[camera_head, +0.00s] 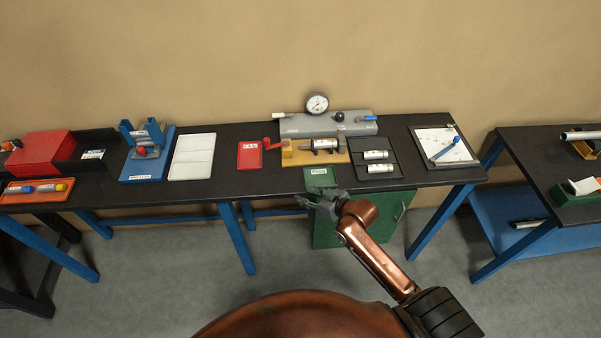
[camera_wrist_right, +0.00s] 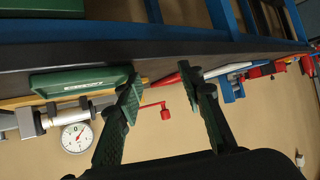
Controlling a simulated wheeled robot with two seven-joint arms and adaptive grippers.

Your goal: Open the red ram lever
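The red ram lever (camera_head: 272,145) sticks out from the left end of a yellow fixture (camera_head: 296,158) that holds a grey cylinder on the dark bench. In the right wrist view the lever (camera_wrist_right: 166,112) shows its red knob beyond the gap between my fingers. My right gripper (camera_head: 325,203) is in front of the bench's near edge, below and right of the lever in the head view. Its fingers stand apart in the wrist view (camera_wrist_right: 160,78), with nothing held between them. It is apart from the lever. My left gripper is out of view.
A red tray (camera_head: 249,165) lies left of the fixture and a green tray (camera_head: 320,178) lies in front of it. A grey unit with a dial gauge (camera_head: 317,103) stands behind. A black tray (camera_head: 396,169) with cylinders is at the right. A green cabinet (camera_head: 385,228) is below.

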